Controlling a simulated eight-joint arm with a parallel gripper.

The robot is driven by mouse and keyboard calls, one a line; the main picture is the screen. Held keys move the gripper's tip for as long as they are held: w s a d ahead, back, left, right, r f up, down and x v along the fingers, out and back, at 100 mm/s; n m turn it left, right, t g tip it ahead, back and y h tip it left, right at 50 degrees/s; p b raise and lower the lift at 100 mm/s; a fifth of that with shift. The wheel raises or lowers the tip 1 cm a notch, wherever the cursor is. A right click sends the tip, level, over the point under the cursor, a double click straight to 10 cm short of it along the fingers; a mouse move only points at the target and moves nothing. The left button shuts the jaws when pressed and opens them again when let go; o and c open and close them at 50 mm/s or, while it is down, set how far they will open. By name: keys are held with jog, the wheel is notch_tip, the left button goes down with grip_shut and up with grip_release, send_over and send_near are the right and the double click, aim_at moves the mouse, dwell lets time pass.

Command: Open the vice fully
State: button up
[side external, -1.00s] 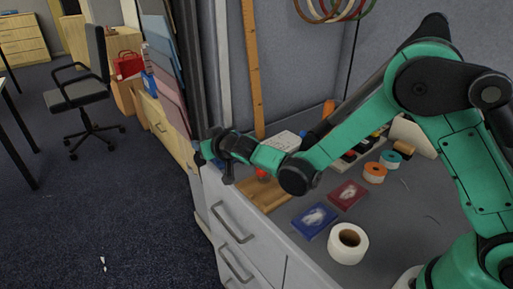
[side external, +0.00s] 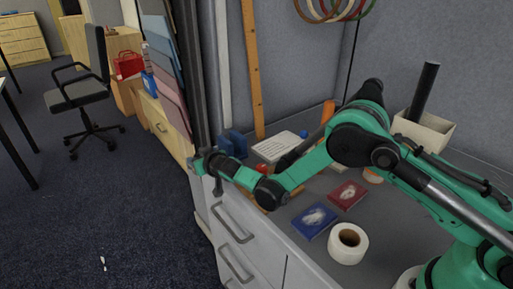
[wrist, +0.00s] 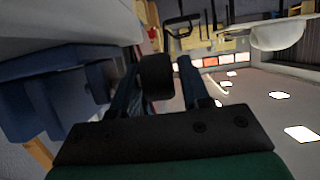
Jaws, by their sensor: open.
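The blue vice (side external: 233,143) stands at the left end of the worktop, partly behind my arm. In the wrist view its blue body (wrist: 60,95) fills the left side, close to my fingers. My gripper (side external: 203,163) is beside the vice, at the worktop's left end above the drawers. In the wrist view my gripper (wrist: 158,68) has its two fingers apart, with a dark blocky part between them. I cannot tell whether that part belongs to the vice's handle or whether the fingers touch it. The vice's jaw gap is hidden.
A tape roll (side external: 348,244), a blue box (side external: 315,221) and a red box (side external: 347,195) lie on the worktop to the right of my forearm. Open floor (side external: 100,220) is left of the drawers.

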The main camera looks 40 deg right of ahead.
grip_shut()
jog(key=g, duration=0.4)
jog(key=shift+w+g, duration=0.1)
jog(key=shift+g, duration=1.6)
jog(key=shift+f+g, duration=0.1)
jog(key=shift+g, duration=0.2)
grip_release()
